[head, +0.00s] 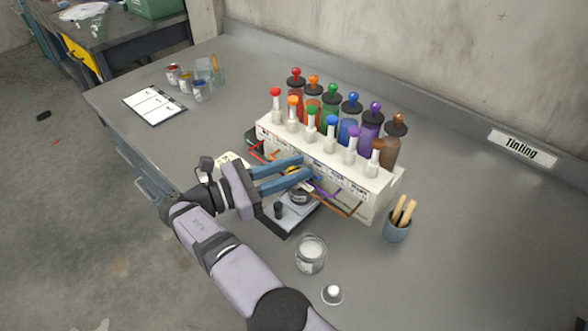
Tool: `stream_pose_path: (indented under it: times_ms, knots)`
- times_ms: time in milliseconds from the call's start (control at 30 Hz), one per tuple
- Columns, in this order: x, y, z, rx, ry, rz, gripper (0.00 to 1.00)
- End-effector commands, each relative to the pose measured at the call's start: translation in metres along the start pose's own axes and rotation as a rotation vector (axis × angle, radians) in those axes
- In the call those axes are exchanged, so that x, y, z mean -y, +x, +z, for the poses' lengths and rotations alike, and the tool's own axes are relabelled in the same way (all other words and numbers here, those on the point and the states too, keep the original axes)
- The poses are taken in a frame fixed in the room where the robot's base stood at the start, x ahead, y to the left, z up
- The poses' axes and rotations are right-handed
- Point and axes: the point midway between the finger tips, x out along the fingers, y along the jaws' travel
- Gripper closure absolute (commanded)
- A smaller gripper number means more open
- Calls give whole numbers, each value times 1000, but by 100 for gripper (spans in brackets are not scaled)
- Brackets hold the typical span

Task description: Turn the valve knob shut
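A cream dispenser rack (385,195) stands on the bench with coloured bottles along its top. Thin coloured levers stick out from its front, among them a purple one (325,187), a brown one (340,204) and a red one (256,152). My gripper (306,166) points at the rack's front, its two blue fingers apart. A small yellow part (293,169) shows between the fingers near their tips. I cannot tell whether it is the valve knob or whether the fingers touch it. The fingers hide part of the rack's front.
A small scale (278,212) with a dark container (299,196) sits below the fingers. A glass jar (310,254), a white lid (332,294) and a cup of sticks (397,230) stand nearby. A clipboard (154,104) and small paint jars (186,80) are at the left. The bench's right side is clear.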

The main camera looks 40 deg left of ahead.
Motion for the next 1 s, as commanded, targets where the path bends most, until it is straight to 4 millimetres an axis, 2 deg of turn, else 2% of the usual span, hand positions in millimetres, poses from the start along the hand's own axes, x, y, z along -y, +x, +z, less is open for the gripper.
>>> stream_pose_path:
  times_ms: [33, 67, 367, 533, 667, 1000]
  knots:
    - [0, 0, 2, 0, 5, 1, 63]
    - [0, 0, 2, -1, 5, 1, 58]
    - [1, 0, 0, -1, 0, -2, 58]
    - [1, 0, 9, -2, 0, -3, 58]
    - [1, 0, 25, -3, 3, -3, 58]
    - [1, 0, 80, -2, 4, -2, 58]
